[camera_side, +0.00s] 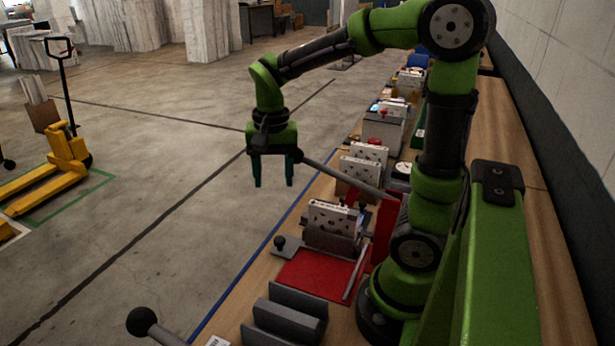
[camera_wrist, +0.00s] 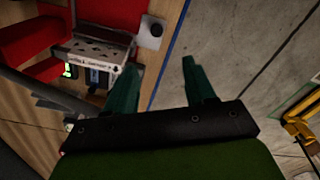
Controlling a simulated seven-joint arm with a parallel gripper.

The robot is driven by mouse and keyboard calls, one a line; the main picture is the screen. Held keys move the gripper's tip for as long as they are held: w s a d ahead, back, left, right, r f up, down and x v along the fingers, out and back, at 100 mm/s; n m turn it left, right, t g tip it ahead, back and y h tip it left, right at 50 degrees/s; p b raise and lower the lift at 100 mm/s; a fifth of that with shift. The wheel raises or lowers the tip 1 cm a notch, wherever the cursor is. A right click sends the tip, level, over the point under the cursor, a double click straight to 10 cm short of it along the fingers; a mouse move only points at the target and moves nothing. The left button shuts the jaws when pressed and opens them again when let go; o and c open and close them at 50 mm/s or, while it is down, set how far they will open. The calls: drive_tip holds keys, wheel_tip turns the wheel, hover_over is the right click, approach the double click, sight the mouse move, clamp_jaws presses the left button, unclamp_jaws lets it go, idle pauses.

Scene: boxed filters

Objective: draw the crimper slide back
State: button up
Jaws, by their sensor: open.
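My gripper (camera_side: 273,184) is open and empty, its two dark green fingers pointing down, high over the front edge of the bench. In the wrist view my gripper (camera_wrist: 161,64) shows both fingers apart with nothing between them. A dark round knob (camera_side: 279,243) on a small grey base stands by the red plate (camera_side: 311,276); the knob also shows in the wrist view (camera_wrist: 154,29), beyond the left finger. A grey holder (camera_side: 330,240) carries a white perforated piece (camera_side: 334,217) behind the plate. I cannot tell for sure which part is the crimper slide.
A lever with a black ball (camera_side: 141,321) and dark grey blocks (camera_side: 284,317) are at the near end of the bench. More white boxed pieces (camera_side: 361,171) stand farther along. The floor left of the bench is clear up to a yellow pallet truck (camera_side: 55,170).

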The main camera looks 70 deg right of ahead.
drive_tip(key=m, duration=0.1)
approach(279, 239)
wheel_tip(279, 239, down, 8)
drive_tip(key=shift+f, duration=0.25)
idle(0.3)
clamp_jaws()
